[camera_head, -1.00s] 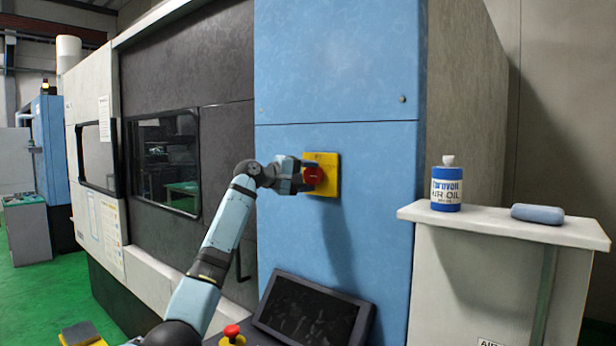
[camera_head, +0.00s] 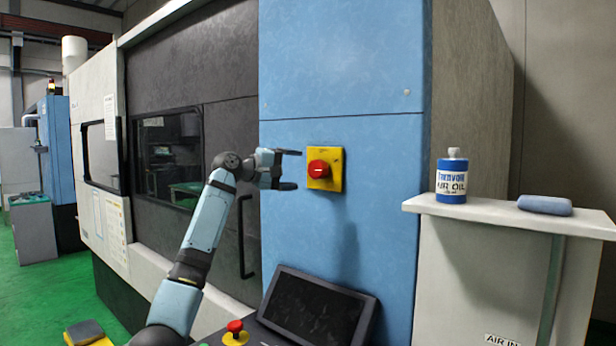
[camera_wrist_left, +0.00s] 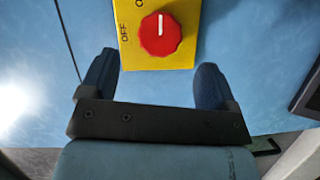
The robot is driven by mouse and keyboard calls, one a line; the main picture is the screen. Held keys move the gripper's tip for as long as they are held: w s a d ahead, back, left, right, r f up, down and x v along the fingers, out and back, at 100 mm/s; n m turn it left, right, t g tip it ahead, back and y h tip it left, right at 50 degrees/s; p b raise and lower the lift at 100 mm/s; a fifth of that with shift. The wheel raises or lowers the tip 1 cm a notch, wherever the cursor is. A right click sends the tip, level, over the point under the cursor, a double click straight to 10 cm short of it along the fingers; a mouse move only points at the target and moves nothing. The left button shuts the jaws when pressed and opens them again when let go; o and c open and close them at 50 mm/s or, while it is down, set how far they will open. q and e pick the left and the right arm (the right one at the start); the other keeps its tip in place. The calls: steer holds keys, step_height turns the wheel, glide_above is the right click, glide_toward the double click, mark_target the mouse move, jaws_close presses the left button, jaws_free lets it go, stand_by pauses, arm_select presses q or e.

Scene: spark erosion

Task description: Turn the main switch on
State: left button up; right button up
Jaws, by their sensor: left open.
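The main switch is a red rotary knob (camera_head: 318,169) on a yellow plate (camera_head: 336,184), fixed to the blue machine panel. In the left wrist view the red knob (camera_wrist_left: 160,35) has a white mark pointing to the picture's top. The yellow plate (camera_wrist_left: 180,63) there shows a sideways "OFF" left of the knob and part of another letter at the cut-off top edge. My left gripper (camera_head: 296,170) is open and empty, just left of the switch and apart from it. In the left wrist view its fingers (camera_wrist_left: 155,75) stand apart below the knob. My right gripper is out of view.
A tilted dark screen (camera_head: 318,308) and a red emergency button (camera_head: 235,328) are at the bottom. A door handle (camera_head: 246,235) is below my left wrist.

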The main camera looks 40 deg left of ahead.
arm_select(q)
steer(key=b+v, duration=0.1)
steer(key=v, duration=0.6)
steer(key=shift+s+b, duration=0.3)
steer(key=shift+a, duration=0.1)
